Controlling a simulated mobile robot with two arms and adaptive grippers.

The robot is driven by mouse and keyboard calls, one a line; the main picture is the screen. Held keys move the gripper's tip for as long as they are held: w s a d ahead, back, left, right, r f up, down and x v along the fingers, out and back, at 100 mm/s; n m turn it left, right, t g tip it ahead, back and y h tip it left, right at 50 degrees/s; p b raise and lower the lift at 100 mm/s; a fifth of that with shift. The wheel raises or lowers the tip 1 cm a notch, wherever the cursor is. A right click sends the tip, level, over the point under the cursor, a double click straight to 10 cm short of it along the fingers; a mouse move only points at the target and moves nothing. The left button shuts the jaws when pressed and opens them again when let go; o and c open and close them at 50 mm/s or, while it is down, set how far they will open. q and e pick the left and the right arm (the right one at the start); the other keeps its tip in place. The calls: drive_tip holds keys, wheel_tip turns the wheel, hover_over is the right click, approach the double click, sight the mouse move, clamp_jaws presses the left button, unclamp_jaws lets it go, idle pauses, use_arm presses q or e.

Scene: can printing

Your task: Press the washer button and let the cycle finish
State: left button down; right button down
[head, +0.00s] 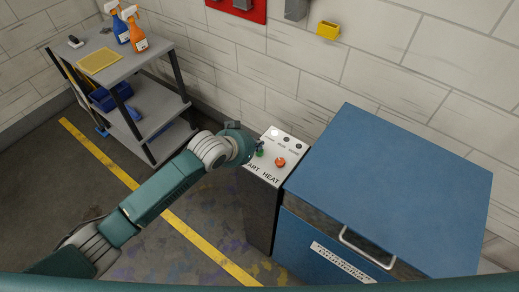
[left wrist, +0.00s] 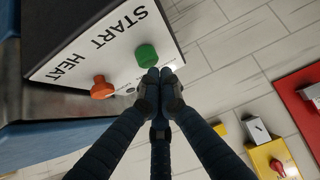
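The blue washer cabinet (head: 400,170) stands at the right in the head view, lid closed, with a white bar handle on its front. A control box (head: 262,215) stands at its left side. My left gripper (head: 259,145) is at the green button. In the left wrist view its fingers (left wrist: 160,76) are together and empty, tips right by the green button (left wrist: 147,55); I cannot tell whether they touch it. My right gripper is out of view.
A grey cart (head: 130,65) with spray bottles (head: 133,30) and a yellow cloth (head: 99,62) stands at the left. A white lamp (head: 274,132) on the panel looks lit; two beside it are dark. A yellow box (head: 328,30) hangs on the wall.

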use_arm(q)
drive_tip(key=shift+s+f+b, duration=0.1)
drive_tip(key=shift+f+b, duration=0.3)
drive_tip(key=shift+f, duration=0.55)
idle(1.0)
drive_tip(key=shift+r+p, duration=1.3)
wheel_tip(320, 180, up, 5)
drive_tip(key=p, duration=0.5)
drive_tip(key=shift+r, duration=0.1)
idle(0.3)
